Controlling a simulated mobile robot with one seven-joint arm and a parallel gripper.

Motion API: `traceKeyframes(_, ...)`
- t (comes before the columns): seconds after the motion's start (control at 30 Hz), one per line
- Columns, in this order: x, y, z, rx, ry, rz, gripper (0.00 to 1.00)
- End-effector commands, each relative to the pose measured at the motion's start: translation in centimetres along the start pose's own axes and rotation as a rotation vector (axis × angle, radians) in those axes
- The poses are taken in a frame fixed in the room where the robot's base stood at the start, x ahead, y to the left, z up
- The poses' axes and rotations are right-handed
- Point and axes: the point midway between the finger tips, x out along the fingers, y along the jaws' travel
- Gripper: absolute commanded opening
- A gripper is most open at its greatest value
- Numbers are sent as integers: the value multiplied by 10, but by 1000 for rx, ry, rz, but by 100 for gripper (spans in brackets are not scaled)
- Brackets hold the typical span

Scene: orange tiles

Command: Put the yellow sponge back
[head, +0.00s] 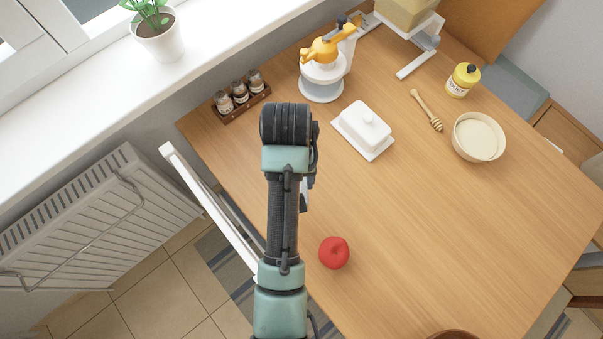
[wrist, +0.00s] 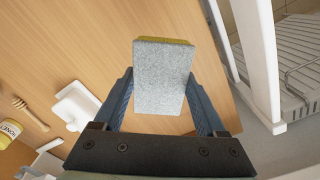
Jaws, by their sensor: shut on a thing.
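The yellow sponge (wrist: 162,77) shows in the wrist view as a block with a grey face towards the camera and a thin yellow edge at its far end. My gripper (wrist: 160,95) is shut on it, with one blue finger at each side. The wooden table (wrist: 95,40) lies beyond the sponge. In the head view my arm reaches over the table's left part and hides both the fingers and the sponge. I cannot tell how high the sponge is above the table.
A red fruit (head: 334,253) lies right of my arm. A white butter dish (head: 364,130), a spice rack (head: 240,97), a juicer (head: 325,65), a honey dipper (head: 427,110), a honey jar (head: 462,80) and a bowl (head: 478,137) stand farther back. A white chair-like frame (head: 210,200) borders the left edge. The table's middle right is clear.

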Motion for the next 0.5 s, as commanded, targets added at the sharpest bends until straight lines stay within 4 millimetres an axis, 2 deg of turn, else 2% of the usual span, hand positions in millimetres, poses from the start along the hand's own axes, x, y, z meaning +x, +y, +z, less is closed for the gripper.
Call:
traceKeyframes(0.03, 29, 0, 0, 3, 1, 0, 29)
traceKeyframes(0.13, 43, 1, 0, 42, 2, 2, 29)
traceKeyframes(0.23, 45, 3, 2, 134, 5, 6, 29)
traceKeyframes(0.5, 29, 4, 11, 442, 4, 5, 29)
